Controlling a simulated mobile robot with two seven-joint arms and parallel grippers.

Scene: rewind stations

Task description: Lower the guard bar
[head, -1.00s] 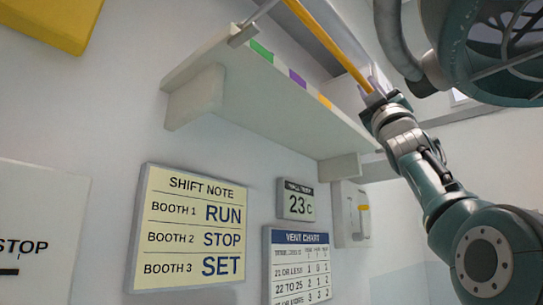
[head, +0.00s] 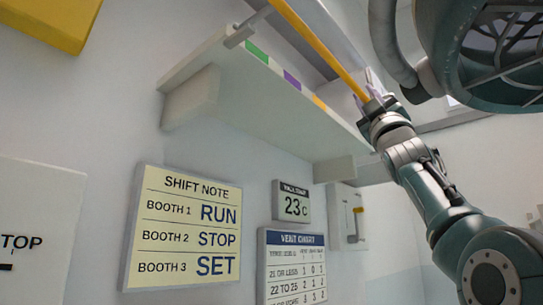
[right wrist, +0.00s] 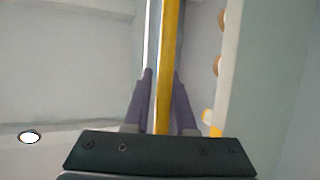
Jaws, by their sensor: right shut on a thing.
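The guard bar (head: 318,43) is a yellow bar in the head view. It slants from the top edge down to the right, in front of the pale shelf. My right gripper (head: 374,100) is shut on the bar near its lower right end. In the right wrist view the bar (right wrist: 170,50) runs upward between the two purple-grey fingers of the right gripper (right wrist: 161,85). The bar's upper end lies outside the head view. My left gripper is not in view.
The pale shelf (head: 265,115) has green, purple and orange marks on its edge. Below it on the wall are a shift note (head: 184,229), a 23 C display (head: 292,202), a vent chart (head: 293,266) and a small grey box (head: 346,216). A yellow box (head: 50,18) is at upper left.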

